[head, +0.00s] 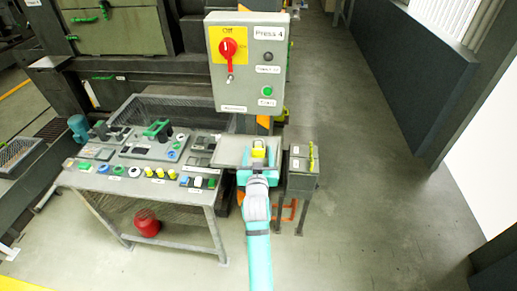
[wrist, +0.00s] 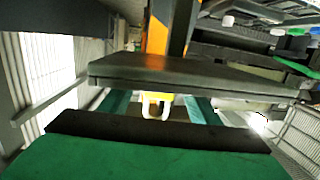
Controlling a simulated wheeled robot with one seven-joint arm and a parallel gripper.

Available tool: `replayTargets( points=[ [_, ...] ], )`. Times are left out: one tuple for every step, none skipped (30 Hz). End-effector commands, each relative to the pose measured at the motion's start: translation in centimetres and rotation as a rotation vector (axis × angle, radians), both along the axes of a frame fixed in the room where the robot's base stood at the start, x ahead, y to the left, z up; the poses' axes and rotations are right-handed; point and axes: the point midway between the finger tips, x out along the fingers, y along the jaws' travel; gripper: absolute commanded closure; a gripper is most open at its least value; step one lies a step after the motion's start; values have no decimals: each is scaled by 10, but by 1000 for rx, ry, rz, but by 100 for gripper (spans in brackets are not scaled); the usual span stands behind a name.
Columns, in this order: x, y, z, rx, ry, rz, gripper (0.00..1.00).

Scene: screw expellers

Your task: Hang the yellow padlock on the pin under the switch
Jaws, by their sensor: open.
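The yellow padlock (head: 258,152) is at the small grey tray (head: 231,157) right of the table, just ahead of my gripper (head: 257,170). In the wrist view the yellow padlock (wrist: 157,97) shows its pale shackle toward me, between my two teal fingers (wrist: 158,108). The fingers are open, with a gap on each side of it. The red switch (head: 228,48) is on the grey control box (head: 266,52) labelled Press 4. A small pin (head: 229,78) sits under the switch. The padlock's underside is hidden.
A table (head: 130,187) with several coloured parts stands to the left. A grey box on legs (head: 300,165) stands close on the right of my gripper. The floor at right is clear.

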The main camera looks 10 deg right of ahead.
Motion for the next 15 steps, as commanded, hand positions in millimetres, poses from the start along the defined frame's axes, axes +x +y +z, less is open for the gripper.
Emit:
replayTargets(
  points=[
    [0, 0, 0, 0, 0, 0, 44],
    [0, 0, 0, 0, 0, 0, 44],
    [0, 0, 0, 0, 0, 0, 44],
    [0, 0, 0, 0, 0, 0, 46],
    [0, 0, 0, 0, 0, 0, 53],
    [0, 0, 0, 0, 0, 0, 63],
    [0, 0, 0, 0, 0, 0, 70],
    [0, 0, 0, 0, 0, 0, 77],
    [0, 0, 0, 0, 0, 0, 84],
    [0, 0, 0, 0, 0, 0, 84],
    [0, 0, 0, 0, 0, 0, 84],
    [0, 0, 1, 0, -1, 0, 84],
    [0, 0, 1, 0, -1, 0, 84],
    [-1, 0, 1, 0, -1, 0, 84],
    [-1, 0, 2, 0, -1, 0, 84]
  ],
)
